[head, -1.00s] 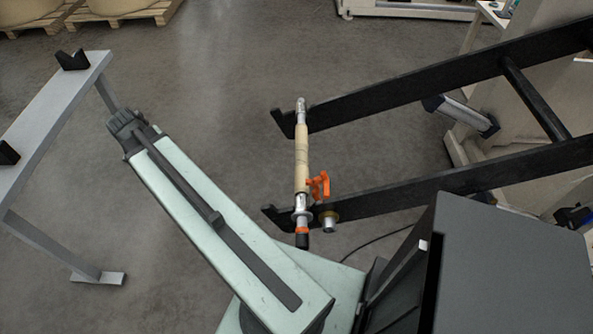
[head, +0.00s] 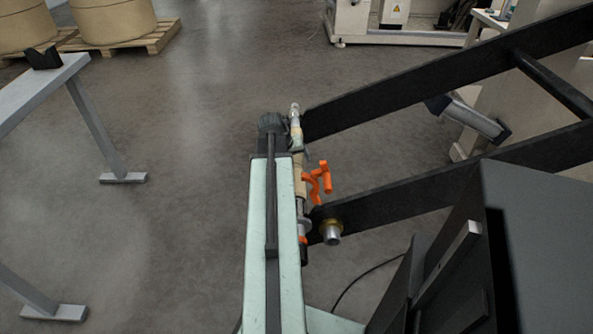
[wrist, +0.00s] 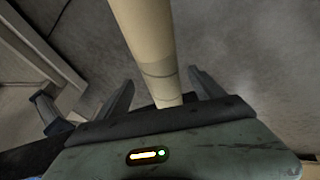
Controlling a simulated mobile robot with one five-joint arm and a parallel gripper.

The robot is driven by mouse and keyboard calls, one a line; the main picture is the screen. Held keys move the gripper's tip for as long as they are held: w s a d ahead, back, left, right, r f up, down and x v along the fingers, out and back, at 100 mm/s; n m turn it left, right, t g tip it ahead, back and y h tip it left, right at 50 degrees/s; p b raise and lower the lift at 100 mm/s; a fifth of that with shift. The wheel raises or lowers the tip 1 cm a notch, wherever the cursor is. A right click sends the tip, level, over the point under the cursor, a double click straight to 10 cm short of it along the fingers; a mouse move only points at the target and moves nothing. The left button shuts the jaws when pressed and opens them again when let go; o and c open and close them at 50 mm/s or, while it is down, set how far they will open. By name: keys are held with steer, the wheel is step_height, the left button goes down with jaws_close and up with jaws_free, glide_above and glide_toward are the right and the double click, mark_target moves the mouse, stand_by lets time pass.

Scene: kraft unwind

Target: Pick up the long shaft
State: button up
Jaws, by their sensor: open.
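The long shaft (head: 295,115) spans the two black arms of the stand, with metal ends and a tan middle. In the head view my arm covers part of its left side. In the wrist view the shaft's tan part (wrist: 150,40) runs from the top edge down between the fingers of my gripper (wrist: 157,90). The gripper is open, with one finger on each side of the shaft. A gap shows on both sides, and the shaft's lower end is hidden behind the gripper body. My fingers are mostly hidden in the head view.
The black stand arms (head: 400,95) reach in from the right. Orange levers (head: 318,180) and a brass-collared roller (head: 331,231) sit beside the shaft. A grey rack with black V-rests (head: 42,58) stands at left.

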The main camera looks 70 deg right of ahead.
steer(key=b+x, duration=0.4)
steer(key=x, duration=0.1)
steer(key=shift+f+b, duration=0.3)
steer(key=shift+b, duration=0.05)
steer(key=shift+r, duration=0.2)
jaws_close()
